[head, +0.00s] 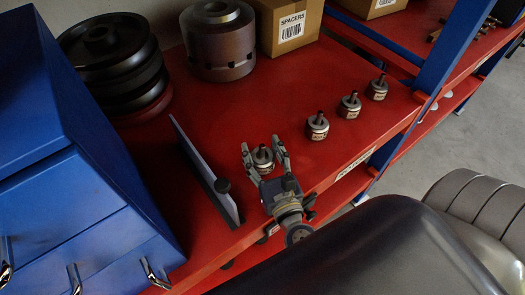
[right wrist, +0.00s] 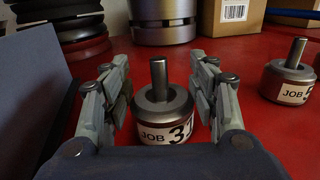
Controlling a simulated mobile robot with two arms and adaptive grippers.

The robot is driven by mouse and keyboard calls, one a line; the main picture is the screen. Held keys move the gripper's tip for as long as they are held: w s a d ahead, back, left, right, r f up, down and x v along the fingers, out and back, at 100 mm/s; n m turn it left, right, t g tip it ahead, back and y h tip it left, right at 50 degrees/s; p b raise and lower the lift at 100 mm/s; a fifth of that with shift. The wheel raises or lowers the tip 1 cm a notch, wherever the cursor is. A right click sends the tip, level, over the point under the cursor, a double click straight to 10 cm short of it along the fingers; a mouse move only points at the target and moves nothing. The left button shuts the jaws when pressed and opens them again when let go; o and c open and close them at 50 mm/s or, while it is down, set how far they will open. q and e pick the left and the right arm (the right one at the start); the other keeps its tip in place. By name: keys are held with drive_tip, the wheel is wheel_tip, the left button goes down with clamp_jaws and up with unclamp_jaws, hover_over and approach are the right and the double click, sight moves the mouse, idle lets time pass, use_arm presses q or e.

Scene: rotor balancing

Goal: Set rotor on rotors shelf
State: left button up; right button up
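A small metal rotor (head: 263,158) with an upright shaft stands on the red rotors shelf (head: 235,115). It also shows in the right wrist view (right wrist: 163,102), where its white label reads "JOB" and a number partly cut off by my finger. My right gripper (head: 264,155) is open, with one finger on each side of this rotor. In the right wrist view a gap shows between the left finger and the rotor; the right finger is very close, and I cannot tell if it touches. The rotor is upright. My left gripper is not in view.
Several similar rotors, such as the nearest (head: 317,126), stand in a row to the right. A grey upright plate (head: 205,168) is close on the left. A blue cabinet (head: 70,150), black pulleys (head: 112,60), a large metal cylinder (head: 218,42) and a spacers box (head: 286,27) stand around.

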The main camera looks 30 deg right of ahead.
drive_tip(key=shift+o, duration=1.4)
drive_tip(key=shift+s+r, duration=0.1)
drive_tip(key=s+b, duration=0.1)
drive_tip(key=s, duration=0.2)
drive_tip(key=s+a+b, duration=0.1)
drive_tip(key=s+b, duration=0.1)
drive_tip(key=s, duration=0.2)
drive_tip(key=s+b, duration=0.1)
drive_tip(key=s, duration=0.2)
drive_tip(key=shift+s+a, duration=0.3)
drive_tip(key=shift+a, duration=0.1)
drive_tip(key=shift+s+a, duration=0.1)
drive_tip(key=shift+s, duration=0.5)
